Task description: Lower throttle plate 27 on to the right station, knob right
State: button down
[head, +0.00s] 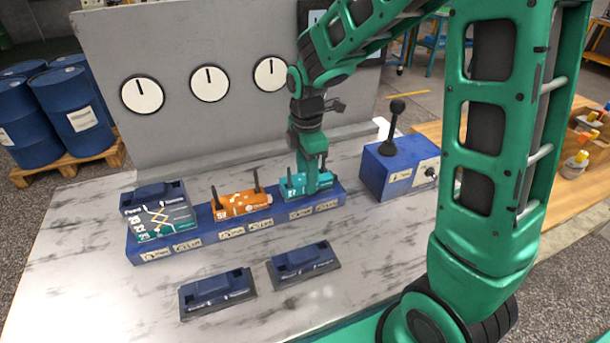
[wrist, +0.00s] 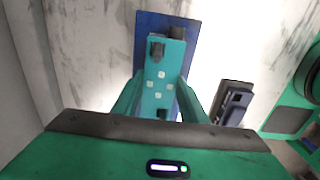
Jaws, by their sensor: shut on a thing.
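Teal throttle plate 27 (head: 293,187) is at the right station of the long blue manifold (head: 219,222), with its number at the left end. My gripper (head: 313,188) is above it, shut on its long sides. In the wrist view the plate (wrist: 159,92) lies between my two fingers (wrist: 158,104), lined up with the manifold (wrist: 143,60). A dark round stub (wrist: 157,50) shows at its far end, which is the right end in the head view. I cannot tell whether the plate touches the station or hangs slightly above it.
An orange plate (head: 242,206) with two dark posts is at the middle station. Two blue blocks (head: 217,291) (head: 302,264) lie in front. A lever box (head: 398,168) stands close on the right.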

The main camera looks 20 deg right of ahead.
jog(key=shift+f, duration=0.5)
dwell(0.5)
jog(key=c, duration=1)
grip_release()
notch_tip(320, 180, up, 11)
jog(key=shift+f, duration=0.15)
